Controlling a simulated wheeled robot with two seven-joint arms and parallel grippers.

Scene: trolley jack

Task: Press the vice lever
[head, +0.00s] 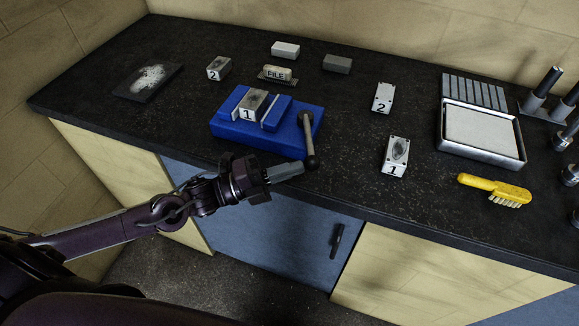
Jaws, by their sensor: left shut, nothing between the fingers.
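The blue vice (230,128) sits near the front edge of the dark bench. A grey block marked 1 (248,114) sits between its jaws. My right gripper is not in view.
On the bench (350,185) are a block marked 2 (217,69), a FILE block (277,73), two plates marked 2 (383,98) and 1 (394,156), a metal tray (481,157), a yellow brush (495,189) and a dark powdered pad (147,82). Dark-handled tools stand at right.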

